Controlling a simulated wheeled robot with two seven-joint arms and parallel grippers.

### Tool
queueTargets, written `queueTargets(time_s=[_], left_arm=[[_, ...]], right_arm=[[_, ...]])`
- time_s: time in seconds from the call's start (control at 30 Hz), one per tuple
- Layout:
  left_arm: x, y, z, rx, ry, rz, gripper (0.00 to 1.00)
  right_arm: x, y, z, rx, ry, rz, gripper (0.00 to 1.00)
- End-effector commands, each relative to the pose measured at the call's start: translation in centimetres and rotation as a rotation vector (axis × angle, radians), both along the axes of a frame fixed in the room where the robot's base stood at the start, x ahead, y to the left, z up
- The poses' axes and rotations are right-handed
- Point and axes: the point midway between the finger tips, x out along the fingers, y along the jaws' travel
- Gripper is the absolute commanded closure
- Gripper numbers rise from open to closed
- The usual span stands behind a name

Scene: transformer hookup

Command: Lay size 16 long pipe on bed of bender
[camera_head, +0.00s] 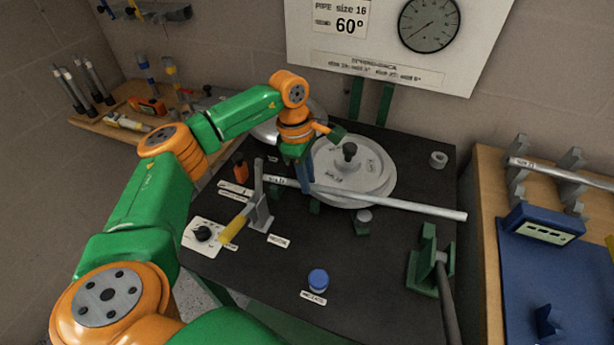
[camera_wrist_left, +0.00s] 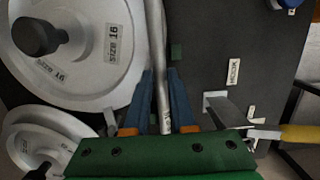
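A long grey pipe (camera_head: 420,208) lies across the front of the large pale round former (camera_head: 352,172) of the bender; "SIZE 16" is printed on the former. The pipe's right end reaches out past the former over the dark bench. My left gripper (camera_head: 306,188) points down at the pipe near the former's left front. In the left wrist view the pipe (camera_wrist_left: 156,40) runs between the blue fingers (camera_wrist_left: 162,90), which look shut on it. I cannot tell whether the pipe touches the bed, as the gripper hides that part. My right gripper is not in view.
A yellow-handled lever (camera_head: 238,220) stands at the left of the dark bench (camera_head: 360,270). A blue button (camera_head: 318,280) is at the front. A green bracket with a dark bar (camera_head: 430,265) stands at the right. Another pipe (camera_head: 560,172) rests on a grey rack on the side table.

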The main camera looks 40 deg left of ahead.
Motion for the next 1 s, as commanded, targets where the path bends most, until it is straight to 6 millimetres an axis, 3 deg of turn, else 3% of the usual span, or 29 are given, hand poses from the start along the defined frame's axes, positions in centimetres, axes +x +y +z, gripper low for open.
queueTargets(time_s=[0.03, 0.1, 0.63, 1.0], left_arm=[[0.0, 0.0, 0.0, -0.001, -0.001, 0.000, 0.62], [0.0, 0.0, 0.0, -0.001, -0.001, 0.000, 0.44], [0.1, 0.0, 0.2, -0.001, -0.004, 0.001, 0.44], [-0.4, 1.1, 6.7, -0.001, -0.005, 0.001, 0.44]], right_arm=[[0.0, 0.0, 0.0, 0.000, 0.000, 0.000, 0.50], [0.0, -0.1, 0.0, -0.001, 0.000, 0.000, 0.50], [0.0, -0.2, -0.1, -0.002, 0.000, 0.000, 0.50], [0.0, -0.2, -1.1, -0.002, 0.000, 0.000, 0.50]])
